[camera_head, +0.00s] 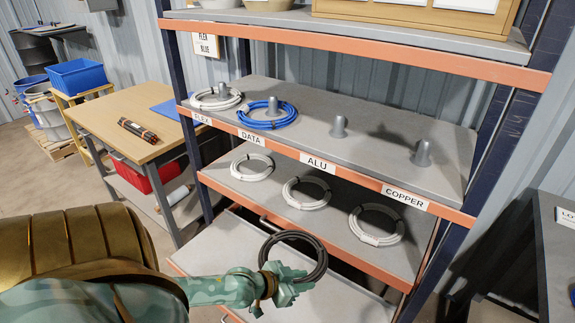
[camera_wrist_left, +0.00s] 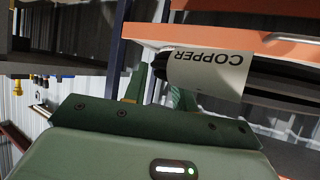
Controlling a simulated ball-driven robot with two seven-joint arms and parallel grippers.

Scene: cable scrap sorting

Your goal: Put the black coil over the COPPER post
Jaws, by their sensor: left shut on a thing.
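The coil is well apart from this post. My right gripper is not in view.
A white coil (camera_head: 233,100) rings the FLEX post and a blue coil (camera_head: 291,116) rings the DATA post. The ALU post (camera_head: 339,127) is bare. Several pale coils (camera_head: 376,241) lie on the lower shelf. The orange shelf edge (camera_head: 350,177) and dark uprights (camera_head: 478,165) frame the rack.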

